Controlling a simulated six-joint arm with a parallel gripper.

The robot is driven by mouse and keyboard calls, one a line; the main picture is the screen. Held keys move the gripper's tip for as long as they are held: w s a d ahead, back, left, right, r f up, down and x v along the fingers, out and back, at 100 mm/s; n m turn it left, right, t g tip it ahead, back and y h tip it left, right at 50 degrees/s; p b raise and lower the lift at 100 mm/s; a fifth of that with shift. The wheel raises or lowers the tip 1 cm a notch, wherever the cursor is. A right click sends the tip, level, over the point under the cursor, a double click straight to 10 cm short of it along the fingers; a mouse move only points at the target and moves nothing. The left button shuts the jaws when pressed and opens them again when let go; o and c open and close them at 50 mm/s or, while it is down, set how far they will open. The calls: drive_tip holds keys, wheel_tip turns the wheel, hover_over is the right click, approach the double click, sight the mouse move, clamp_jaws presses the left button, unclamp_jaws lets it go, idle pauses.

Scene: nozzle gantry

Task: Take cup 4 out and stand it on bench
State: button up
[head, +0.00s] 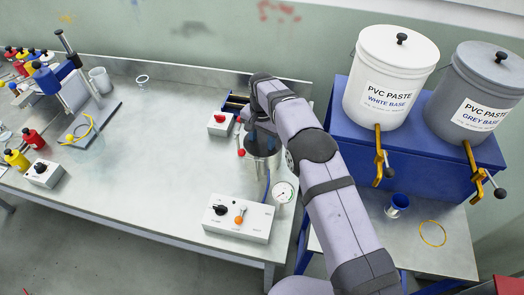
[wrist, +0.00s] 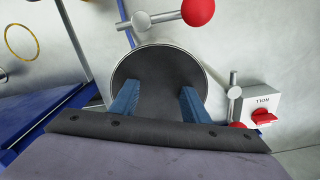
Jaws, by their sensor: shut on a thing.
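My gripper (wrist: 157,106) reaches down at the round metal pot (head: 262,165) near the right end of the bench (head: 140,185). In the wrist view its two blue fingers stand apart over a dark round surface inside the pot's pale rim (wrist: 205,85). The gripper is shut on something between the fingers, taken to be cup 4. Its outline does not stand out from the dark surface, and no number shows. In the head view my arm covers part of the pot and most of the gripper.
The middle of the bench is clear. A cup with blue inside (head: 397,205) stands on the right-hand table.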

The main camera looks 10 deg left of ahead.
wheel_tip(320, 180, up, 8)
drive_tip(key=b, duration=0.1)
drive_tip(key=shift+r, duration=0.1)
drive_tip(key=shift+r+p, duration=0.9)
drive_tip(key=shift+r, duration=0.1)
drive_tip(key=shift+d, duration=0.15)
drive_tip(key=s+d+f+b, duration=0.2)
drive_tip(key=s+d+f, duration=0.1)
drive_tip(key=s+d, duration=0.5)
drive_tip(key=shift+d+b, duration=0.35)
drive_tip(key=shift+f+p, duration=1.7)
drive_tip(key=shift+f, duration=3.3)
